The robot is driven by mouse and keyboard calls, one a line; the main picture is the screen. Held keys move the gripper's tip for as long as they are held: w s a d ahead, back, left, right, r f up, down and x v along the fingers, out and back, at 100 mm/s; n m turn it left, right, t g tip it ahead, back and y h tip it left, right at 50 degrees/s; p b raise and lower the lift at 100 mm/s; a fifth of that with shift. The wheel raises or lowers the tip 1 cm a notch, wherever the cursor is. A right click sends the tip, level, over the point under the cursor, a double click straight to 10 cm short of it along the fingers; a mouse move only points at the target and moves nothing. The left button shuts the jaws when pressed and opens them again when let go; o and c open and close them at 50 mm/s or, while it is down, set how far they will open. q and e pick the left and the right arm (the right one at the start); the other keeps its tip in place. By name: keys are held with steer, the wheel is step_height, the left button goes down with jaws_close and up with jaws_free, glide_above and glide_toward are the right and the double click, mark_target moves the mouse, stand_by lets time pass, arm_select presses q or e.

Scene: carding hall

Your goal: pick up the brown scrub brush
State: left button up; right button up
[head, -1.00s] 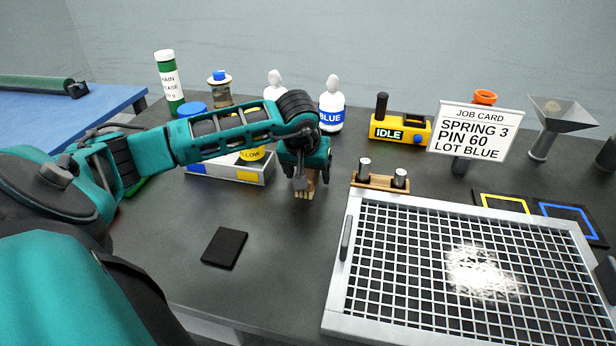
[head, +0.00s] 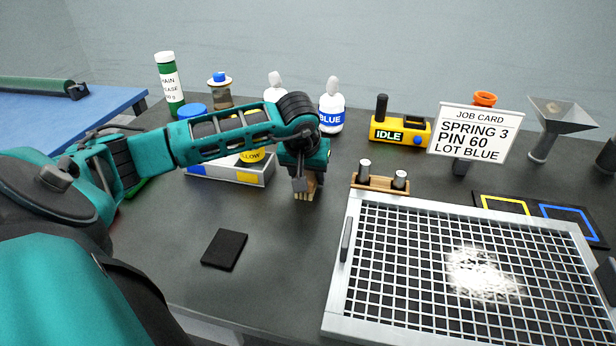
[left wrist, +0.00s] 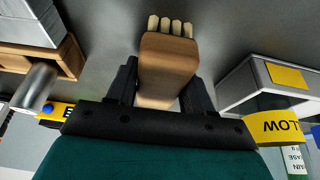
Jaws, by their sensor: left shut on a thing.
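The brown scrub brush (head: 309,188) has a wooden block and pale bristle tufts. In the head view it shows below my left gripper (head: 305,182), partly hidden by the fingers. In the left wrist view the brush (left wrist: 168,65) sits between the two dark fingers of my left gripper (left wrist: 165,90), which is shut on its block. The bristles point away from the gripper, towards the dark table. I cannot tell whether the bristles touch the table.
A metal-framed grid tray (head: 338,290) with white fluff lies at right. A wooden holder with two pegs (head: 380,183) stands just right of the brush. A grey bin (head: 227,172) stands left of it. A black pad (head: 225,248) lies in front, with bare table around it.

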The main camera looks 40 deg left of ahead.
arm_select(q)
steer(key=shift+r+p, duration=0.35)
steer(key=shift+p, duration=0.05)
step_height(320, 180, up, 20)
steer(key=p, duration=0.1)
steer(key=shift+f, duration=0.1)
steer(key=o, duration=0.5)
steer(key=c, duration=0.3)
steer(key=shift+d, duration=0.1)
steer(key=shift+c, duration=0.2)
